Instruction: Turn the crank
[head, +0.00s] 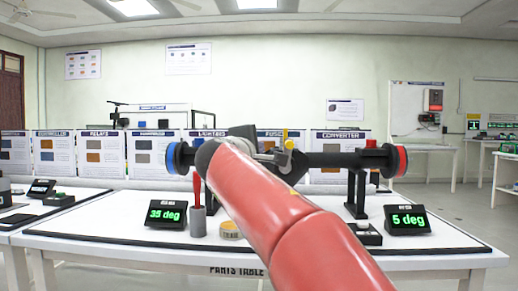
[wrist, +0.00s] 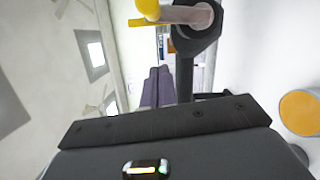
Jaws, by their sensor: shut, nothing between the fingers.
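A dark horizontal shaft (head: 335,159) is held above the white table, with a blue-rimmed disc (head: 178,158) at the left and a red-rimmed disc (head: 396,160) at the right. A small yellow piece (head: 287,134), which looks like the crank's handle, stands up near the shaft's middle.
A display (head: 166,214) reads 35 deg at left; another (head: 406,220) reads 5 deg at right. A grey cup (head: 198,222) with a red-handled tool and a yellow roll (head: 230,230) stand on the table (head: 110,231). A black stand (head: 356,195) supports the shaft's right side.

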